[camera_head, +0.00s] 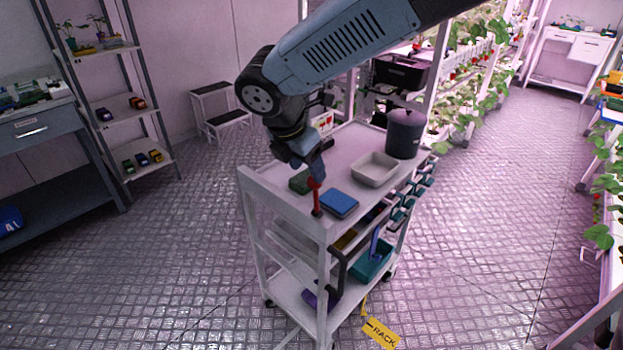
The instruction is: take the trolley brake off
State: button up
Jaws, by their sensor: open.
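The white trolley (283,198) stands in the middle of the view, with shelves and small castors below. A red lever (317,201) stands about upright at its near corner; I take it for the brake lever. My gripper (316,175) points down at the lever's top, very close to it. The fingers are small and dark here, and they partly hide the top of the lever. The jaws are open; I cannot tell whether they touch the lever or are around it.
On the trolley top are a blue box (339,203), a pale tray (374,170), a dark green item (300,182) and a dark cylinder (405,134). A yellow RACK tag (380,333) hangs low. A step stool (222,112) stands behind; the floor on both sides is clear.

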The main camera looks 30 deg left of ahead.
aim_at(310, 185)
jog(key=shift+v, duration=2.75)
jog(key=shift+w, duration=0.1)
jog(key=shift+c, duration=0.2)
jog(key=shift+s+f, duration=0.2)
jog(key=shift+f, duration=0.15)
jog(key=c, duration=0.3)
jog(key=s+f+t+h, duration=0.1)
jog(key=s+f, duration=0.1)
jog(key=s+f+t+h, duration=0.1)
jog(key=f+t, duration=0.1)
jog(key=f, duration=0.1)
jog(key=s+d+f+t+h, duration=0.1)
jog(key=s+f+t, duration=0.1)
jog(key=f, duration=0.1)
jog(key=shift+s+f, duration=0.25)
jog(key=shift+s, duration=0.05)
grip_shut()
jog(key=s+a+f+n+t+y, duration=0.1)
jog(key=s+f+n+t+y, duration=0.1)
jog(key=s+t, duration=0.6)
jog(key=shift+t, duration=0.3)
jog(key=shift+w+d+r, duration=0.1)
jog(key=shift+w+d, duration=0.05)
jog(key=shift+w, duration=2.1)
jog(key=shift+w+d, duration=0.1)
jog(key=shift+w, duration=2.15)
jog(key=shift+w+d+r, duration=0.1)
jog(key=shift+w+d, duration=0.05)
jog(key=shift+w, duration=2.15)
